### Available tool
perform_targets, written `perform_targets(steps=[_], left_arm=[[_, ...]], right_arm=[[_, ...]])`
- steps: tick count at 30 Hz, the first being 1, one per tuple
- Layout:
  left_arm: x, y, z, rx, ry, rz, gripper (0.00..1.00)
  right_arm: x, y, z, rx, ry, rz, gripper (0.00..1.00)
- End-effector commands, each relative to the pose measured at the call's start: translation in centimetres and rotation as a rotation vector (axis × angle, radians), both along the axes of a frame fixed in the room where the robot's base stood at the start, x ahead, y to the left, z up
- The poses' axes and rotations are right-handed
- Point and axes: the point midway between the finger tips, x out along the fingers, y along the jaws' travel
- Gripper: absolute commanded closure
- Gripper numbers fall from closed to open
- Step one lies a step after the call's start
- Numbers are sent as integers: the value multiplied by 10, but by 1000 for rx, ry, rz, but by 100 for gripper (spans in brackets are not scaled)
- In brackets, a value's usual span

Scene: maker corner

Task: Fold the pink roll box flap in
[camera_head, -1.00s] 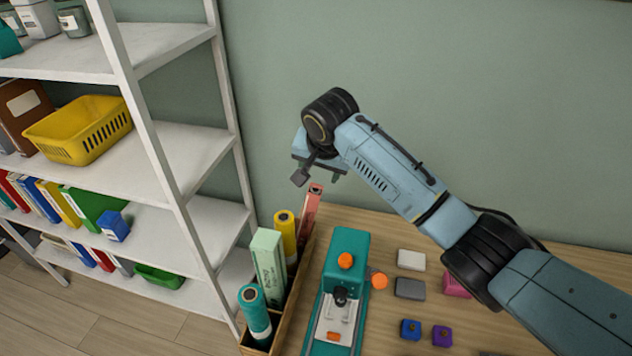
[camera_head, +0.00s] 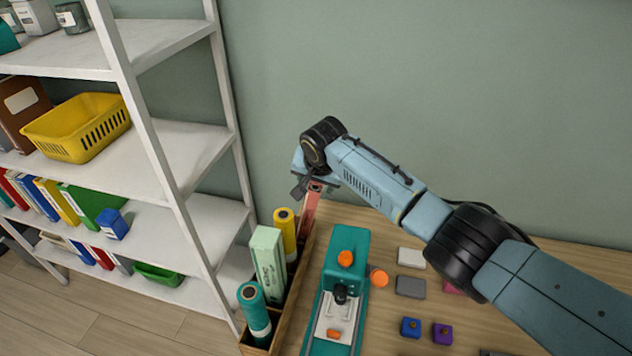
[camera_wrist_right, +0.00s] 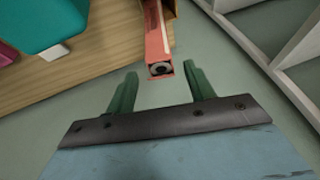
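The pink roll box (camera_head: 308,212) stands tall at the back end of the wooden holder. Its top lies close to my right gripper (camera_head: 304,187) in the head view. In the right wrist view the pink box (camera_wrist_right: 156,30) has its end open, with a dark round roll end inside. A small pink edge shows at that end, but I cannot tell the flap's exact angle. My right gripper (camera_wrist_right: 160,75) is open and empty, its two green fingers apart with the box end just beyond and between their tips. My left gripper is not in view.
The wooden holder (camera_head: 284,312) also has a yellow roll (camera_head: 285,226), a pale green box (camera_head: 268,262) and a teal roll (camera_head: 254,310). A teal machine (camera_head: 347,250) stands right of it. Small blocks lie farther right. A white shelf (camera_head: 180,190) is on the left.

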Motion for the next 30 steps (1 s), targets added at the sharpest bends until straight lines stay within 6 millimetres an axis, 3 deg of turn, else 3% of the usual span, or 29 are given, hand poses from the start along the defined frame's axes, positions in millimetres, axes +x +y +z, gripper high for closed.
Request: perform_targets(steps=[1, 10, 20, 30], left_arm=[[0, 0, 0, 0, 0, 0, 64], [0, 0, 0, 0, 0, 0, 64], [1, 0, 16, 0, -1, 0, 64], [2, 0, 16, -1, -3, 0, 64]], right_arm=[[0, 0, 0, 0, 0, 0, 53], [0, 0, 0, 0, 0, 0, 90], [-4, 2, -4, -33, -92, -20, 91], [-4, 2, -6, -39, -114, -25, 91]])
